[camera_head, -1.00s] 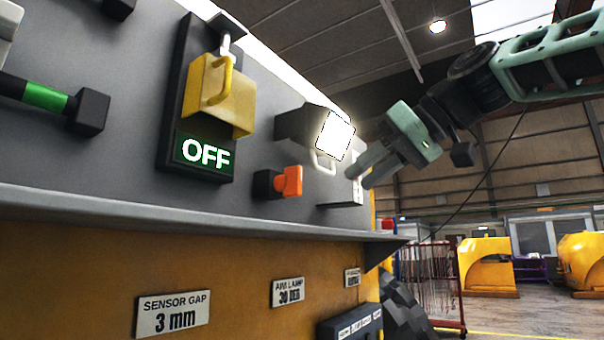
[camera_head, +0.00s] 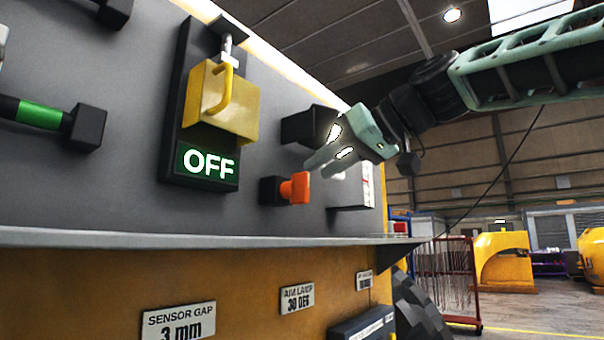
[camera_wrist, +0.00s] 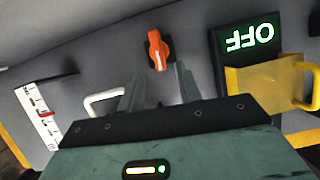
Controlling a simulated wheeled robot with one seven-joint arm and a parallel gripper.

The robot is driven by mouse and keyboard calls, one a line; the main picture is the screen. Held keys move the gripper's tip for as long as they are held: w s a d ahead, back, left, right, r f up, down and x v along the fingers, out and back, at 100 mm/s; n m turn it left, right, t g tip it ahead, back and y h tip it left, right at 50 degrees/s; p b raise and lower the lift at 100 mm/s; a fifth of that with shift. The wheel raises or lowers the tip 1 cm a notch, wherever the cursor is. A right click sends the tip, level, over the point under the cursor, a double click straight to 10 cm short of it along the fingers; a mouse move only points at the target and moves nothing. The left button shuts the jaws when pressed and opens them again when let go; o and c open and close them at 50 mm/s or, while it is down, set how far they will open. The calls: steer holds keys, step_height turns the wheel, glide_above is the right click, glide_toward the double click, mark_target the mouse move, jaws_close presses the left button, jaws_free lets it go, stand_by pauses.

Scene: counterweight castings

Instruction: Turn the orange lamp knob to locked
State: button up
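The orange lamp knob (camera_head: 294,188) sticks out from a black base on the grey panel, right of and a little below the OFF sign. It also shows in the wrist view (camera_wrist: 157,50), just beyond and between my fingertips. My gripper (camera_head: 318,165) is up and to the right of the knob in the head view. Its two fingers (camera_wrist: 160,78) are apart with nothing between them, and they look clear of the knob. The lit lamp (camera_head: 333,132) above the knob is partly hidden by my gripper.
A yellow handled block (camera_head: 222,100) hangs above the OFF sign (camera_head: 208,163). A white loop handle (camera_wrist: 104,100) and a white scale with a red mark (camera_wrist: 38,112) sit beside the knob. A grey ledge (camera_head: 180,238) runs below the panel.

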mark_target(309, 176)
steer(key=p+x, duration=0.1)
steer(key=x, duration=0.5)
steer(key=c, duration=0.6)
